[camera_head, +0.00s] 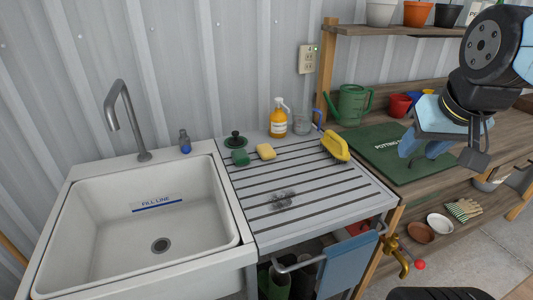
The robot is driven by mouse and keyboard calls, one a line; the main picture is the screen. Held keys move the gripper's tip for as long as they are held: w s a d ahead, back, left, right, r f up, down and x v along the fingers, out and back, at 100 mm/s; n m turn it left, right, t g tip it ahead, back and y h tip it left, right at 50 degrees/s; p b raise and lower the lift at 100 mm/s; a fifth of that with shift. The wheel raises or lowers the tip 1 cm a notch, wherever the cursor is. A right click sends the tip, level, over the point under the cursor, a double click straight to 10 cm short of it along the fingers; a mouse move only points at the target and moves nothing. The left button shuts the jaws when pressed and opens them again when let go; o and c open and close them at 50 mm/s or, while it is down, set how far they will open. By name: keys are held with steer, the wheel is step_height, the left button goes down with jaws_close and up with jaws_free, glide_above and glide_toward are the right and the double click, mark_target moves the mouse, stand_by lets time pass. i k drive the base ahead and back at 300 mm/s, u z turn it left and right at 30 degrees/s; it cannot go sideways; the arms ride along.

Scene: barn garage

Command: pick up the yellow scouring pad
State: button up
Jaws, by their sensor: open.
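The yellow scouring pad (265,151) is a small pale yellow block lying flat on the slatted draining board (310,192), near its back. A green pad (240,158) lies just to its left, apart from it. My gripper (425,150) is open and empty at the right of the picture. It hangs over the green potting mat, well to the right of the yellow pad. Nothing hides the pad.
A white sink (70,240) with a grey faucet (125,118) is at left. A yellow brush (335,146) lies to the right. The board's front is mostly clear.

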mark_target(265, 151)
steer(key=z, duration=1.6)
steer(key=i, duration=0.1)
steer(key=u, duration=3)
steer(key=k, duration=0.6)
steer(key=z, duration=0.45)
steer(key=i, duration=1)
steer(key=z, duration=0.1)
